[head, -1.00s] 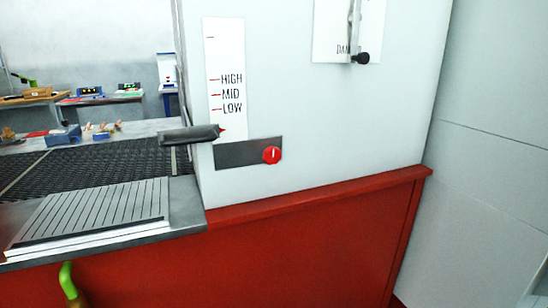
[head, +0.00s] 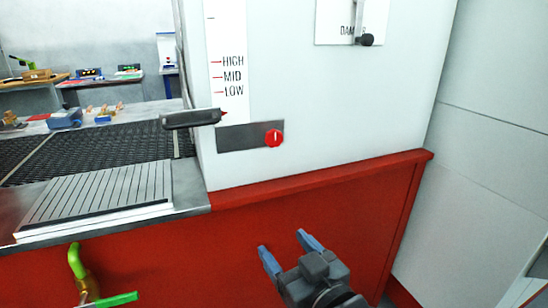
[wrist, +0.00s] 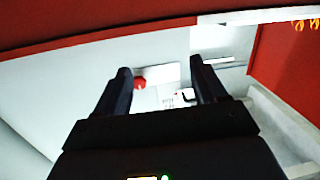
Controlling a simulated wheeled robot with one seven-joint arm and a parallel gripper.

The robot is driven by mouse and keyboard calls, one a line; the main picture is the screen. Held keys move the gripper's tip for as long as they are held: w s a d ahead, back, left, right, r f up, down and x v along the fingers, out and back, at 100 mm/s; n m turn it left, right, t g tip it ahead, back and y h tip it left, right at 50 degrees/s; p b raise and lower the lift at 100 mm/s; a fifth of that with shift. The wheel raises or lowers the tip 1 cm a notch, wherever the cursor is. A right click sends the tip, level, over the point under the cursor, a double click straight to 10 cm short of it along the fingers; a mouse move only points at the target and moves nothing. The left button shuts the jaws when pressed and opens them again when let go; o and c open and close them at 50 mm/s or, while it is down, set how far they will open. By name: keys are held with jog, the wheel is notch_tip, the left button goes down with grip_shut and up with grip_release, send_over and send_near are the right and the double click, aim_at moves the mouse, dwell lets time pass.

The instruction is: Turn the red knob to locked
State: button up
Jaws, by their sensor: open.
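The red knob (head: 274,138) sits on a dark grey plate (head: 240,136) low on the white cabinet front. A white mark on the knob stands about upright. My gripper (head: 284,246) is open and empty in the head view, below the knob, in front of the red base panel. The wrist view also shows the red knob (wrist: 139,83), just beside the left finger of my open gripper (wrist: 160,72), some way beyond it. No finger touches the knob. Any lettering for locked cannot be made out.
A black handle (head: 191,118) sticks out left of the knob, under the HIGH, MID, LOW scale (head: 229,75). A red ledge (head: 320,178) runs below the plate. A mesh belt (head: 90,142) lies left. A damper lever (head: 364,39) hangs above right.

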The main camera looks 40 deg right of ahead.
jog(key=h, duration=0.2)
send_near(275, 141)
jog(key=x, duration=0.3)
jog(key=shift+n+t, duration=0.3)
jog(key=shift+p+x, duration=0.65)
jog(key=shift+x, duration=3.25)
jog(key=shift+f, duration=0.2)
jog(key=shift+c, duration=0.3)
jog(key=c, duration=1)
